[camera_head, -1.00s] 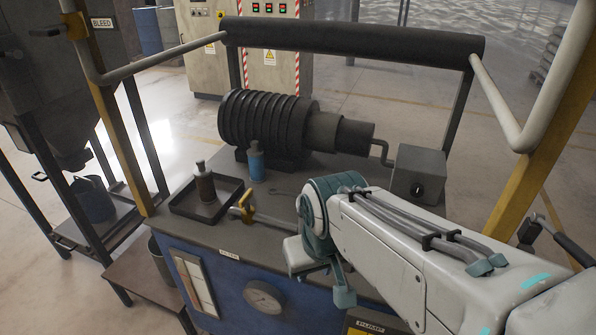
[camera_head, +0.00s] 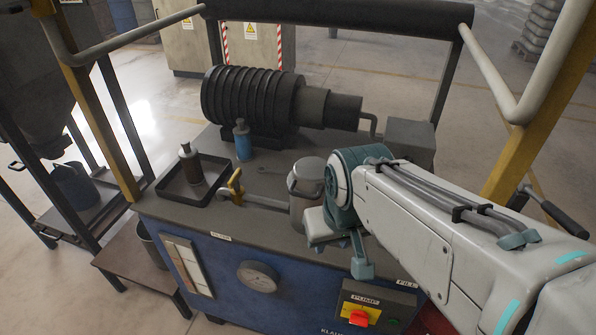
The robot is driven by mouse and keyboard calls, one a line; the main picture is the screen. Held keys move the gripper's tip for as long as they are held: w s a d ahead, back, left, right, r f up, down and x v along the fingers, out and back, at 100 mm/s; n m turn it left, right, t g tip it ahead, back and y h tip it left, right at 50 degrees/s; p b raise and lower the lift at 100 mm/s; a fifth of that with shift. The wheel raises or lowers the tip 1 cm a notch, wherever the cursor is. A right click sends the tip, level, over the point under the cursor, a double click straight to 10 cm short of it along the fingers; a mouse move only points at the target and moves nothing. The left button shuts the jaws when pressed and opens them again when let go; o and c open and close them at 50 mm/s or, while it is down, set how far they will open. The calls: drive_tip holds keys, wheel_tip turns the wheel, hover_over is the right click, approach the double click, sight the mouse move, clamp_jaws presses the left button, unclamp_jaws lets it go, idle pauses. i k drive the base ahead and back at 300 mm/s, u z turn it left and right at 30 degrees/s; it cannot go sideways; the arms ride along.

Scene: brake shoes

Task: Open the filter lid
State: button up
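A grey cylindrical canister (camera_head: 304,177) with a rounded top stands on the bench, just left of my arm's wrist. Its top looks closed, and its lower right side is partly hidden by my arm. I cannot tell for sure that it is the filter. A small label (camera_head: 220,237) on the bench's front edge, left of the canister, is too small to read surely. The end of my arm, with my gripper (camera_head: 320,226), is at the canister's right front. The fingers do not show clearly, and I cannot tell whether they touch it.
A yellow-handled valve (camera_head: 236,188) on a pipe lies left of the canister. A black tray (camera_head: 172,191) holds a brown bottle (camera_head: 191,165); a blue bottle (camera_head: 242,140) stands behind. A ribbed motor (camera_head: 250,98) and grey box (camera_head: 410,142) are farther back. Rails frame the bench.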

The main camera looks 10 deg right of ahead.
sight(307, 181)
drive_tip(key=u, duration=0.45)
drive_tip(key=k, duration=1)
drive_tip(key=z, duration=0.15)
drive_tip(key=i, duration=0.6)
drive_tip(key=z, duration=0.1)
